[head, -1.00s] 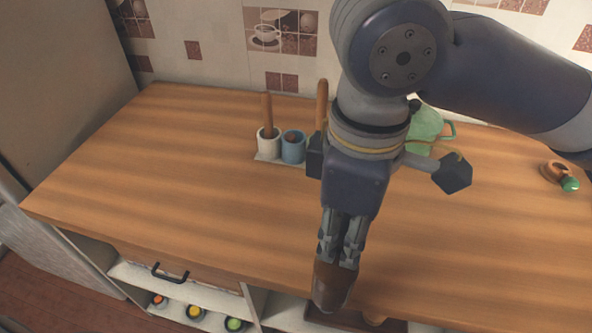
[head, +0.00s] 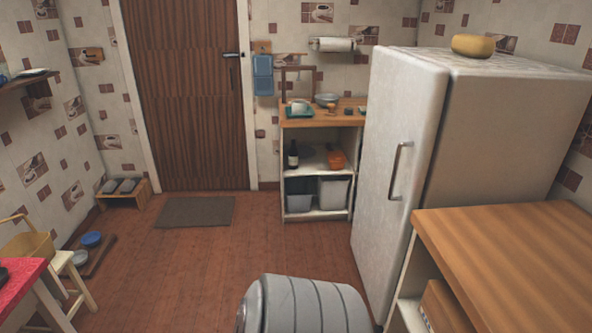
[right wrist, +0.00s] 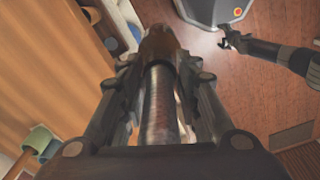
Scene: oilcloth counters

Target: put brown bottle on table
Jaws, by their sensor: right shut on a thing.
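My right gripper (right wrist: 160,65) shows in the right wrist view. It is shut on the brown bottle (right wrist: 163,42), whose brown body shows past the fingertips. The part between the fingers is partly hidden, and its surface looks worn or reflective. A dark gripper (right wrist: 228,38) on an arm at the upper right of that view looks like my left one. It is too small to tell whether its jaws are open. A table with a red top (head: 22,281) is cut off at the lower left of the head view. Neither gripper shows in the head view now.
A wooden counter (head: 510,250) stands at the right beside the white fridge (head: 400,140). A grey ribbed bin-like object (head: 305,305) is at the bottom centre. A stool (head: 65,265) stands by the red table. Open floor (head: 190,265) lies in the middle.

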